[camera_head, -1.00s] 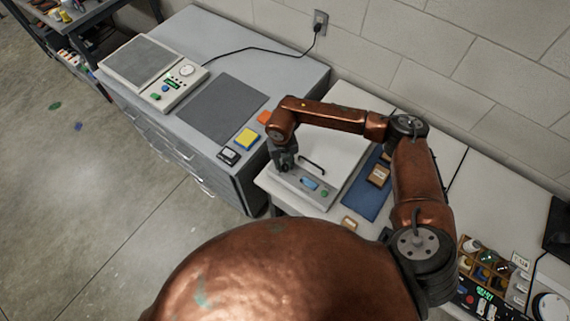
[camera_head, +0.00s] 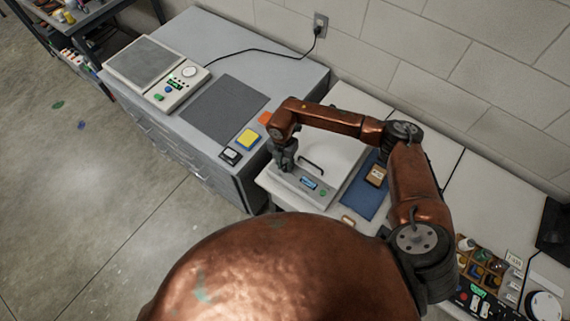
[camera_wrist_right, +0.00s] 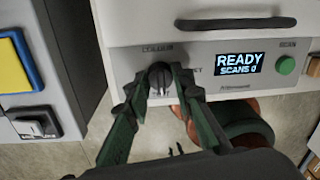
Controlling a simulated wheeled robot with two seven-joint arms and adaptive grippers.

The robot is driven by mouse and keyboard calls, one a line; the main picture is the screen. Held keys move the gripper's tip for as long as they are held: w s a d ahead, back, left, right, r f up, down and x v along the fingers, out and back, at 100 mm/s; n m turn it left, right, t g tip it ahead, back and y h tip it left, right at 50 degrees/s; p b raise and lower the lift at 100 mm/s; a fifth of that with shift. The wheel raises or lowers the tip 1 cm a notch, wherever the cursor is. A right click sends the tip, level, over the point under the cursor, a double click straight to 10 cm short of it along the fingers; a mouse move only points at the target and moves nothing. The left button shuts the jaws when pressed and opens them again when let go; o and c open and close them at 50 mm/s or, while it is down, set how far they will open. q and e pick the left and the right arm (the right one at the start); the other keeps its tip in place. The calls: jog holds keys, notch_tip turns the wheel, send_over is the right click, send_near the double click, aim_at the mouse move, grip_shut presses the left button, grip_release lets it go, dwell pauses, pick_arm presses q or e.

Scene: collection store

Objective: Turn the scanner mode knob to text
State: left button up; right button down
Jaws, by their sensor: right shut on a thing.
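The scanner (camera_head: 325,165) is a pale box with a handled lid on the white table in the head view. Its front panel (camera_wrist_right: 210,70) fills the middle of the right wrist view, with a display (camera_wrist_right: 239,65) reading "READY SCANS 0". The dark mode knob (camera_wrist_right: 160,77) sits at the panel's left, under the word "COLOUR". My right gripper (camera_wrist_right: 160,82) is shut on the knob, a fingertip on each side; in the head view it (camera_head: 283,168) hides the knob. Other knob labels are partly covered, and the knob's pointing direction is unclear. My left gripper is not in view.
A green scan button (camera_wrist_right: 286,65) is right of the display. A blue mat (camera_head: 362,200) with a brown box (camera_head: 376,175) lies right of the scanner.

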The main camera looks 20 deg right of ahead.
aim_at(283, 166)
dwell(0.5)
jog(key=c, duration=1.7)
grip_release()
jog(key=shift+o, duration=0.2)
jog(key=shift+r, duration=0.15)
notch_tip(283, 166, up, 12)
jog(key=shift+w+a, duration=0.2)
jog(key=shift+a, duration=0.05)
